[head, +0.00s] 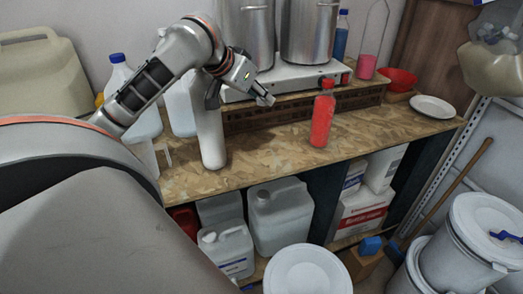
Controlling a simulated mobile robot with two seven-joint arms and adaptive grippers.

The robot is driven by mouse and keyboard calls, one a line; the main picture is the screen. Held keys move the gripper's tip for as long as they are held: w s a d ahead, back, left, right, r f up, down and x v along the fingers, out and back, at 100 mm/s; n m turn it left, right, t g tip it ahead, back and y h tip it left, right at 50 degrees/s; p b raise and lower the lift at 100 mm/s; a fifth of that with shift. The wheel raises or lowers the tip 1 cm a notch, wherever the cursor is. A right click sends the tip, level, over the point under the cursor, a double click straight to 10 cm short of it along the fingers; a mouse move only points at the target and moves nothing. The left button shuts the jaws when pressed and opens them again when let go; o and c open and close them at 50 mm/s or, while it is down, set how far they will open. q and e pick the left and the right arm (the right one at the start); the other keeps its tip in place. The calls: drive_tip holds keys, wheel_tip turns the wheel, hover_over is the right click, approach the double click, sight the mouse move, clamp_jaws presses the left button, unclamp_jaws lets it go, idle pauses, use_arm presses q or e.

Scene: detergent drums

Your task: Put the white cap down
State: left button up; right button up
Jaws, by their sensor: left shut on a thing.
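My left gripper (266,98) reaches in from the left above the wooden bench (250,165), in front of the hot plate. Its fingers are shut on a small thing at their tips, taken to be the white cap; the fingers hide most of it. A tall white bottle (209,138) stands upright on the bench, left of and below the gripper; my arm partly hides its top. A red bottle (322,118) stands upright to the right of the gripper. My right gripper is not in view.
Steel pots (308,35) stand on a white hot plate (290,78) behind the gripper. A red bowl (398,80) and a white plate (433,107) are at the right. Bare bench lies between the white and red bottles. Lidded white drums (308,272) stand below, in front.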

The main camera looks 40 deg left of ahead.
use_arm(q)
approach(266, 154)
drive_tip(key=x, duration=0.3)
drive_tip(key=w+r+x, duration=0.1)
drive_tip(key=x, duration=0.1)
drive_tip(key=shift+w+f, duration=0.1)
drive_tip(key=shift+f, duration=0.15)
drive_tip(key=shift+f, duration=0.3)
drive_tip(key=shift+f, duration=0.3)
drive_tip(key=o, duration=1)
drive_tip(key=shift+o, duration=0.2)
drive_tip(key=shift+r, duration=0.3)
drive_tip(key=v, duration=1.2)
drive_tip(key=shift+r, duration=0.35)
